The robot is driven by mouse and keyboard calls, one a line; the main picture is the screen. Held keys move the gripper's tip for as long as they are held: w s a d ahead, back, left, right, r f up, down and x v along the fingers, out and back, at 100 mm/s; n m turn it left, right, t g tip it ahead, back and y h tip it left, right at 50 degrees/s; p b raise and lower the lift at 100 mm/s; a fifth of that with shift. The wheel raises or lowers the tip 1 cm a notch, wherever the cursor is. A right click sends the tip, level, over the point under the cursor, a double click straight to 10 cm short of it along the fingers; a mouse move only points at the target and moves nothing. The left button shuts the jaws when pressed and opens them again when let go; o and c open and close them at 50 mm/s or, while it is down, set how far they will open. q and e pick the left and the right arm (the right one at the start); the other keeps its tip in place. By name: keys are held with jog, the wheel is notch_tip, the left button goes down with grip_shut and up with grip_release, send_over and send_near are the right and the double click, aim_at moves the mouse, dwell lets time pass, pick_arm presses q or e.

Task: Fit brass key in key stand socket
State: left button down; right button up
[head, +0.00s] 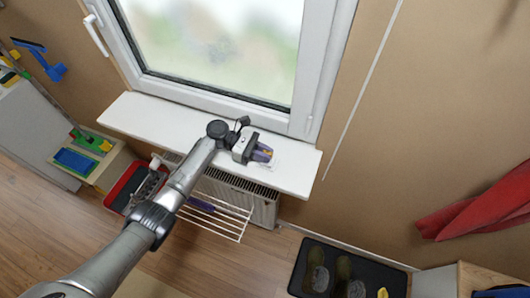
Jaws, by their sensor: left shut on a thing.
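My left gripper (264,152) is over the right part of the white window sill, its arm coming in from the lower left. A small pale shape (276,164) beside the fingertips on the sill may be the key stand. Its socket is too small to make out, and I cannot tell whether the key touches it. My right gripper is not in view.
The white sill (130,108) runs under a closed window (215,45). A radiator (262,208) with a white wire rack (228,228) is below. A red tray (122,188) stands left, a black shoe tray (302,262) lower right. The sill's left part is clear.

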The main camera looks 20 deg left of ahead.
pick_arm(q)
jog(key=shift+f, duration=0.1)
jog(key=c, duration=1.6)
grip_release()
jog(key=o, duration=0.6)
jog(key=shift+a, duration=0.15)
jog(key=a+b, duration=0.1)
jog(key=a, duration=0.3)
jog(key=a+r, duration=0.1)
jog(key=a, duration=0.3)
jog(key=a+b, duration=0.1)
jog(key=a, duration=0.3)
jog(key=shift+s+r+b, duration=0.1)
jog(key=shift+r+b, duration=0.2)
jog(key=shift+a+r, duration=0.2)
jog(key=shift+a, duration=0.45)
